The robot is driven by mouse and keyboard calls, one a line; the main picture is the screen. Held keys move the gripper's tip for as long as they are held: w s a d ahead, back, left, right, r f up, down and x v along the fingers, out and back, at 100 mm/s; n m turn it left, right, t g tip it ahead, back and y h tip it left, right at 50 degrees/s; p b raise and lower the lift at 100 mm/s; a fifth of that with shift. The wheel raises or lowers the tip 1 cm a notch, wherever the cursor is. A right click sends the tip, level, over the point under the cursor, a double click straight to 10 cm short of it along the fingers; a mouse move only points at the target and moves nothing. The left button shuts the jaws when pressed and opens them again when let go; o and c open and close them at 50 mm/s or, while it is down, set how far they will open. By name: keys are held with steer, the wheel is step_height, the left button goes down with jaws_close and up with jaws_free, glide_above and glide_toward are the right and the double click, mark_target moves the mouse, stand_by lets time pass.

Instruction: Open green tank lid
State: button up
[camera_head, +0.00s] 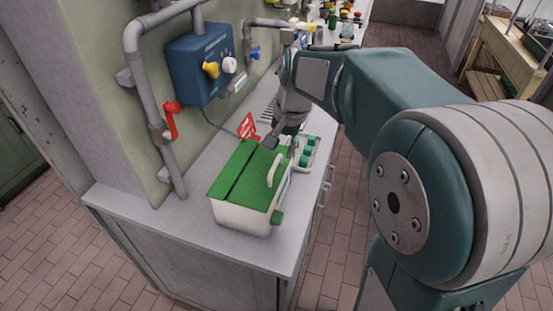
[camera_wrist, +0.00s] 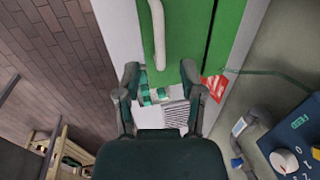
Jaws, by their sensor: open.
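The tank (camera_head: 238,218) is a white box on the grey counter. Its green lid (camera_head: 240,172) lies flat on top, split by a dark line. A white handle (camera_head: 275,168) stands on the lid's right part. In the wrist view the green lid (camera_wrist: 185,45) fills the upper middle, with the white handle (camera_wrist: 157,35) running down from the top edge. My gripper (camera_head: 281,143) is by the tank's far end, pointing down. In the wrist view my gripper (camera_wrist: 160,75) has its fingers spread with nothing between them, and the handle's end lies just beyond the fingertips.
A red sign (camera_head: 247,127) stands behind the tank. A blue control box (camera_head: 201,65) and a pipe with a red valve lever (camera_head: 171,120) are on the wall at left. A tray of green-topped items (camera_head: 305,150) sits beyond the tank. The counter's near end (camera_head: 150,220) is clear.

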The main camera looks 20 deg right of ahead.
mark_target(275, 164)
steer(key=shift+w+a+f, duration=0.1)
steer(key=shift+a+f, duration=0.05)
steer(key=shift+f, duration=0.6)
steer(key=shift+w+a+f, duration=0.1)
steer(key=shift+a+f, duration=0.05)
steer(key=shift+f, duration=0.65)
steer(key=shift+w+a+f, duration=0.1)
steer(key=shift+a+f, duration=0.05)
steer(key=shift+f, duration=0.6)
jaws_close()
